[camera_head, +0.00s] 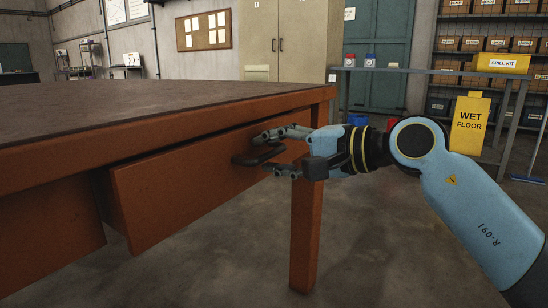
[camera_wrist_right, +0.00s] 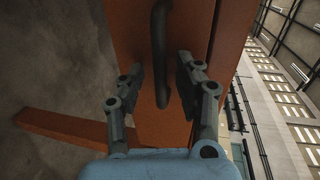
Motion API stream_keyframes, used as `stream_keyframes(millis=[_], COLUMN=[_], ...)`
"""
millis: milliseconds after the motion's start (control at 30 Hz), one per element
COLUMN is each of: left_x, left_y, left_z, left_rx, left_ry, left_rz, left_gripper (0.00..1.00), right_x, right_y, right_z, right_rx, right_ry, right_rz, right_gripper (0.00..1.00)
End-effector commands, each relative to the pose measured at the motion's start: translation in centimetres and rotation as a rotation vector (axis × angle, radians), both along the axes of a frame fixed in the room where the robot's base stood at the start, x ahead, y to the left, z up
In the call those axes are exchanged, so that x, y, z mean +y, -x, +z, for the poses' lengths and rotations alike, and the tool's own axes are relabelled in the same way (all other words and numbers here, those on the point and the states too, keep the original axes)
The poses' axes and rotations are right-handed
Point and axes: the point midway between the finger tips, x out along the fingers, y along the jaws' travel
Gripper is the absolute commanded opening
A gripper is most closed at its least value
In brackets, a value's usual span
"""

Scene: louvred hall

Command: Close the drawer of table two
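The table (camera_head: 150,93) has a dark top and orange-brown sides; no number shows on it. Its drawer (camera_head: 170,192) stands partly out, with a gap at its left end between front and frame. The dark bar handle (camera_head: 258,154) is on the drawer front. My right gripper (camera_head: 272,153) is open, one finger above and one below the handle. In the right wrist view, the handle (camera_wrist_right: 160,60) runs between the two spread fingers (camera_wrist_right: 160,80), with gaps visible beside it. My left gripper is not in view.
A table leg (camera_head: 306,230) stands just below my right gripper. Bare concrete floor (camera_head: 375,255) lies right of it. Farther back are a yellow wet floor sign (camera_head: 470,122), a grey bench (camera_head: 420,72) and shelves with bins (camera_head: 497,45).

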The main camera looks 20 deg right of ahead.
Motion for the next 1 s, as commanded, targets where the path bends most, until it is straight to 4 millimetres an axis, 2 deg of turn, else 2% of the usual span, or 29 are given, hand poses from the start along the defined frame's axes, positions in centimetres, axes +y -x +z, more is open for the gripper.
stream_keyframes(millis=[267,533,1000], left_x=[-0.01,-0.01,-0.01], left_y=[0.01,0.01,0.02], left_z=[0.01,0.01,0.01], left_rx=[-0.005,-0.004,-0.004], left_ry=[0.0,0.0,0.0], left_rz=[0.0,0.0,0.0], left_gripper=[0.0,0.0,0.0], right_x=[0.07,0.05,0.05], right_y=[-0.09,-0.07,-0.06], right_z=[0.04,0.02,-0.01], right_rx=[-0.001,0.0,0.0], right_ry=[0.001,0.0,0.0], right_rz=[0.0,0.0,0.0], right_gripper=[0.34,0.0,0.0])
